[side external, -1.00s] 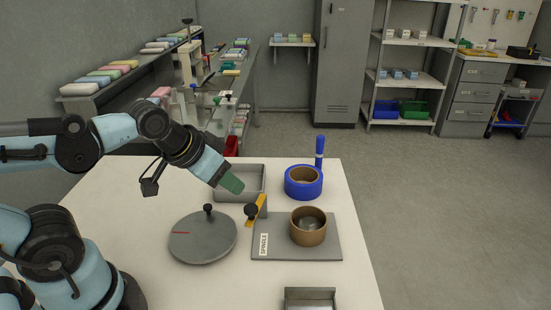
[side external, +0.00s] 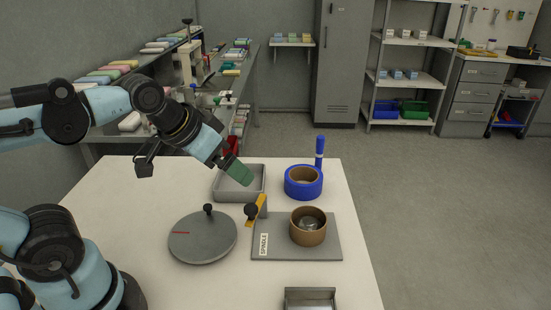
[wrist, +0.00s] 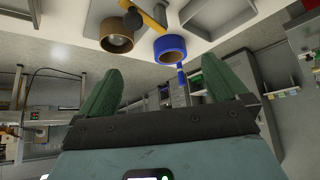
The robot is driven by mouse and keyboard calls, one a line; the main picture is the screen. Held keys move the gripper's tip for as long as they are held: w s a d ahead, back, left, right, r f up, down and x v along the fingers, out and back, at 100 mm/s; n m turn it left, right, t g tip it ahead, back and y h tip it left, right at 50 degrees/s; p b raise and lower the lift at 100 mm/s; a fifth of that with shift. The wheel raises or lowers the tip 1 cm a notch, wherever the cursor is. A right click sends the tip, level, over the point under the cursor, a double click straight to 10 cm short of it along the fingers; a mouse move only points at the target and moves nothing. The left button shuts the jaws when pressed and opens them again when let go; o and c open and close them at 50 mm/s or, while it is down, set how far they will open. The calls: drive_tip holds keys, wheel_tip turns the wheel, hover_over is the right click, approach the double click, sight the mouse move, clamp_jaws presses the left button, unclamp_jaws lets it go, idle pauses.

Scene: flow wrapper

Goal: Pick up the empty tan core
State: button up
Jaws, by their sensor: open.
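The empty tan core (side external: 308,228) stands upright around the metal spindle on the grey plate labelled SPINDLE (side external: 272,247). It also shows at the top of the wrist view (wrist: 121,33). My gripper (side external: 240,173) is above the grey tray, up and to the left of the core and well apart from it. In the wrist view its two green fingers (wrist: 168,85) are spread apart with nothing between them. A yellow arm with a black knob (side external: 251,210) stands at the plate's left edge, beside the core.
A blue roll (side external: 303,190) with a tan core lies behind the plate, with a blue marker-like stick (side external: 320,150) upright behind it. A grey tray (side external: 240,197) is at the back. A round grey lid with a knob (side external: 202,240) lies left. A metal holder (side external: 310,296) is at the front.

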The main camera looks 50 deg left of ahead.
drive_tip(key=w+d+r+m+g+y, duration=0.25)
drive_tip(key=w+d+m+y, duration=0.55)
drive_tip(key=m, duration=0.8)
drive_tip(key=w+d+f+m+y, duration=0.1)
drive_tip(key=w+d+m+y, duration=0.1)
drive_tip(key=d+m+y, duration=0.5)
drive_tip(key=h, duration=0.2)
approach(307, 219)
drive_tip(key=shift+a+t, duration=0.35)
drive_tip(key=shift+a, duration=0.35)
drive_tip(key=shift+w+a+f+n, duration=0.25)
drive_tip(key=shift+a+f+n, duration=0.1)
drive_tip(key=shift+a, duration=0.15)
drive_tip(key=shift+x, duration=3.15)
drive_tip(key=shift+f, duration=0.1)
drive_tip(key=c, duration=0.8)
